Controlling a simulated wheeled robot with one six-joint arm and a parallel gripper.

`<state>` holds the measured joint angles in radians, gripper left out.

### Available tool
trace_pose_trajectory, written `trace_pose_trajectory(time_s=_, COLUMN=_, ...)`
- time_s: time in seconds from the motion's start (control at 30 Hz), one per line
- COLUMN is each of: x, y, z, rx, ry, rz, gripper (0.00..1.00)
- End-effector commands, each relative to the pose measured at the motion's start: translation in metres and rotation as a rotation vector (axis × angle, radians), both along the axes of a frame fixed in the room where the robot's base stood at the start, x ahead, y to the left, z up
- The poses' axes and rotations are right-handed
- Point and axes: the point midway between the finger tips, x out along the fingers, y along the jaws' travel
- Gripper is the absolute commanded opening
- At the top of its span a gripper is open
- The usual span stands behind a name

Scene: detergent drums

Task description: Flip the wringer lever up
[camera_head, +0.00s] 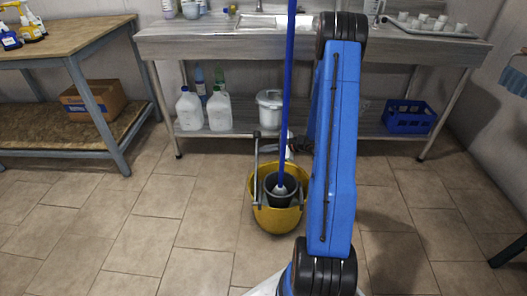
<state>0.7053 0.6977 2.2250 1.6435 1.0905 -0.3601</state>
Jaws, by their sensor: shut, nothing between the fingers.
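The yellow mop bucket (251,207) stands on the floor in front of the sink table. A dark round wringer basket (270,188) sits in it. A grey bar, seemingly the wringer lever (256,160), rises nearly upright at the bucket's left side with a dark grip on top. A mop with a long blue handle (288,80) stands in the basket. My gripper (297,147) shows only in part beside my blue arm link, above the bucket's back right. It looks shut and empty, to the right of the lever and apart from it.
The metal sink table (220,45) stands behind, with white jugs (189,110), a white lidded pail (270,108) and a blue crate (408,117) on its lower shelf. A wooden workbench (70,40) is at left. Tiled floor left of the bucket is clear.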

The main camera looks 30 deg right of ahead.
Motion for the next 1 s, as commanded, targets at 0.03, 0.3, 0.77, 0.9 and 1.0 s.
trace_pose_trajectory(time_s=0.03, x=-0.001, y=0.001, z=0.004, rx=-0.001, ry=-0.001, rz=0.000, gripper=0.00)
trace_pose_trajectory(time_s=0.3, x=-0.013, y=0.009, z=0.025, rx=-0.001, ry=-0.001, rz=0.000, gripper=0.00)
trace_pose_trajectory(time_s=0.77, x=-0.012, y=0.007, z=0.023, rx=0.000, ry=0.000, rz=0.000, gripper=0.00)
trace_pose_trajectory(time_s=0.9, x=-0.008, y=0.000, z=0.014, rx=0.001, ry=0.001, rz=0.001, gripper=0.00)
trace_pose_trajectory(time_s=1.0, x=-0.003, y=-0.008, z=0.005, rx=0.001, ry=0.001, rz=0.002, gripper=0.00)
